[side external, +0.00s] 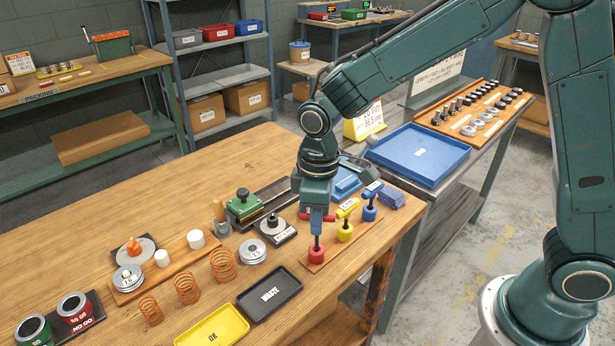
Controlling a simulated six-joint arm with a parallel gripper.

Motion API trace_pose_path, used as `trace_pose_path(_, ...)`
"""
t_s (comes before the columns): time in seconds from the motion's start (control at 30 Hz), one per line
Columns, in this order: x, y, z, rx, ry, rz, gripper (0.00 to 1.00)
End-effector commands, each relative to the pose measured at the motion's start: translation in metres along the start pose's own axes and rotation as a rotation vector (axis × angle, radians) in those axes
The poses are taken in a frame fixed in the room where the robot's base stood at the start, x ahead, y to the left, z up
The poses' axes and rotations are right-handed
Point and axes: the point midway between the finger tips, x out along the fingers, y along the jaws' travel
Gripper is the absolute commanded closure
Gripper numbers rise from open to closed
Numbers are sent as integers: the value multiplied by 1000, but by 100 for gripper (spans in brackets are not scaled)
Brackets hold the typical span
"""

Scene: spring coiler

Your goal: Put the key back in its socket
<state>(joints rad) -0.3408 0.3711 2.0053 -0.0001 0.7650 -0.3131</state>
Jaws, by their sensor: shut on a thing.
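My gripper (316,213) points straight down over the red socket block (316,256) at the near end of a small wooden board. It is shut on the key, whose thin dark shaft (317,242) shows below the fingers. The key looks upright, and its lower end meets the top of the red block in this view. I cannot tell whether it is inside the socket or just above it. A yellow block (345,234) and a blue block (369,214), each with a dark upright piece, stand farther along the board.
A red bar (303,215) shows partly behind my gripper, near yellow and blue labelled pieces. To the left are a black WASTE tray (285,304), a yellow OK tray (190,341), several copper springs (223,265) and a green tool (243,207). The table edge lies close on the right.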

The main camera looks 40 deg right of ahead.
Motion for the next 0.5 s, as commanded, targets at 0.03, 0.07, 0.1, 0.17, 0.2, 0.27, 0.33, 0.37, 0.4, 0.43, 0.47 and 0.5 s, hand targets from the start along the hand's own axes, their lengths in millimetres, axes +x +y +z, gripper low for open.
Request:
trace_pose_path(0.03, 0, 0, 0, 0, 0, 0, 98)
trace_pose_path(0.07, 1, 0, 0, 0, 0, 0, 98)
trace_pose_path(0.1, 1, 0, 0, 0, 0, 0, 98)
trace_pose_path(0.17, 2, 0, 0, 0, 0, 0, 98)
trace_pose_path(0.2, 3, 0, 0, 0, 0, 0, 98)
trace_pose_path(0.27, 4, 0, 0, 0, 0, 0, 98)
trace_pose_path(0.33, 4, 0, 0, 0, 0, 0, 98)
trace_pose_path(0.37, 5, 0, 0, 0, 0, 0, 98)
trace_pose_path(0.4, 5, 0, 0, 0, 0, 0, 98)
trace_pose_path(0.43, 6, 0, 0, 0, 0, 0, 98)
trace_pose_path(0.47, 6, 0, 0, 0, 0, 0, 98)
trace_pose_path(0.5, 7, 0, 0, 0, 0, 0, 98)
